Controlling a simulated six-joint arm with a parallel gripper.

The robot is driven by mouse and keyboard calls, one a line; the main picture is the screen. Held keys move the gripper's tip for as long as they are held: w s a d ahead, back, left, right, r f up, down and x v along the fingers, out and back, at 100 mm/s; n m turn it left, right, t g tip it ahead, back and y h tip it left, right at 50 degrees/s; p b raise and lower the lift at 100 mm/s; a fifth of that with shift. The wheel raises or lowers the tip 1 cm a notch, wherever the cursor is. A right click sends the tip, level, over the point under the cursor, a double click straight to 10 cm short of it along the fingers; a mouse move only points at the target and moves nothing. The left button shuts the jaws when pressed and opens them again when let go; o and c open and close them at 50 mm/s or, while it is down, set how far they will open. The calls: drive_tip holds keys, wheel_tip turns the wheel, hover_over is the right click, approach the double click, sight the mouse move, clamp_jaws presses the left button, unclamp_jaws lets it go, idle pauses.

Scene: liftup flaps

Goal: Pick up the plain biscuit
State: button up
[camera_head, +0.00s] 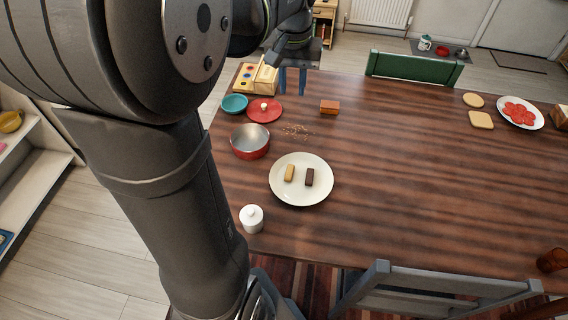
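The plain biscuit (289,172) is a small pale tan bar on a white plate (286,194) near the middle of the table. A dark brown biscuit (309,178) lies just to its right on the same plate, with a narrow gap between them. My gripper (292,81) is at the far side of the table, well beyond the plate, and points down. Its two bluish fingers stand apart with nothing seen between them. My arm covers the left of the view but does not hide the biscuits.
A red pot (250,142) stands left of the plate, and a white lidded jar (251,218) at its lower left. Crumbs (297,130) and an orange-brown block (329,107) lie beyond it. A red lid (264,110) and teal bowl (234,103) are further back. The table's centre right is clear.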

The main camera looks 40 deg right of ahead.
hover_over(289, 173)
drive_tip(key=shift+m, duration=0.3)
drive_tip(key=f, duration=2.6)
drive_tip(key=shift+w+d+f, duration=0.15)
drive_tip(key=shift+w+d, duration=0.1)
drive_tip(key=shift+w, duration=0.05)
drive_tip(key=f, duration=0.4)
drive_tip(key=shift+s+a+f, duration=0.25)
drive_tip(key=shift+s+a, duration=0.05)
drive_tip(key=shift+s, duration=0.05)
drive_tip(key=shift+f, duration=0.45)
clamp_jaws()
